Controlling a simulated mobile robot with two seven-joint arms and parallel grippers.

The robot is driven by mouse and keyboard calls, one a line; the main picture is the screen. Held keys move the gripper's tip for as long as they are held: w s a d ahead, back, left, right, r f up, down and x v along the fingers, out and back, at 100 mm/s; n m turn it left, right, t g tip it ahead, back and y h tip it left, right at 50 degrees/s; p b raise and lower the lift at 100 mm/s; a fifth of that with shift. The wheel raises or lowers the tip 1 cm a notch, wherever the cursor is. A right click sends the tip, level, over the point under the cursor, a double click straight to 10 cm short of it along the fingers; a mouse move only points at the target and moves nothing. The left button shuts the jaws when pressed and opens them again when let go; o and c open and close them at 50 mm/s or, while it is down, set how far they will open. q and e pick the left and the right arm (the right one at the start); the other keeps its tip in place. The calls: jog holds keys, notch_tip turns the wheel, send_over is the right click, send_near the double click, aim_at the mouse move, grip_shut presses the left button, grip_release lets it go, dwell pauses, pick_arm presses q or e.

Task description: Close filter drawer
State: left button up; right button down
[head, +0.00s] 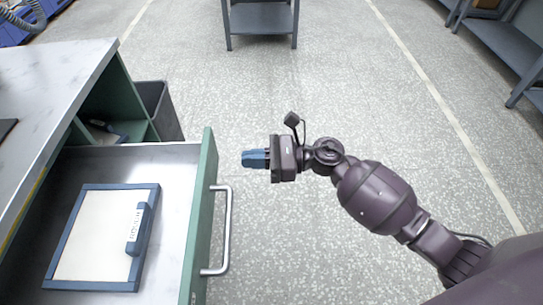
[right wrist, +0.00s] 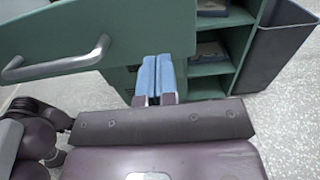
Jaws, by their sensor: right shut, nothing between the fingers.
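The drawer (head: 180,158) is pulled out from the workbench, with a green front and a metal bar handle (head: 228,230). The drawer front (right wrist: 120,25) and its handle (right wrist: 60,66) also show at the upper left in the right wrist view. Inside the drawer lies a blue-framed white panel (head: 92,235) with a blue grip along its right side. My right gripper (head: 246,158) is shut and empty, beyond the handle's far end and to the right of the drawer front, apart from the handle. The blue fingers (right wrist: 158,78) also show in the right wrist view. My left gripper is not in view.
The workbench (head: 50,80) has a grey top and green open shelves beneath. A dark grey bin (head: 158,110) stands beside it. A grey metal table (head: 262,20) is at the back. The speckled floor right of the drawer is clear.

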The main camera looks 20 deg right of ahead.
aim_at(214, 161)
jog(key=x, duration=0.4)
jog(key=shift+x, duration=0.85)
jog(key=shift+a, duration=0.15)
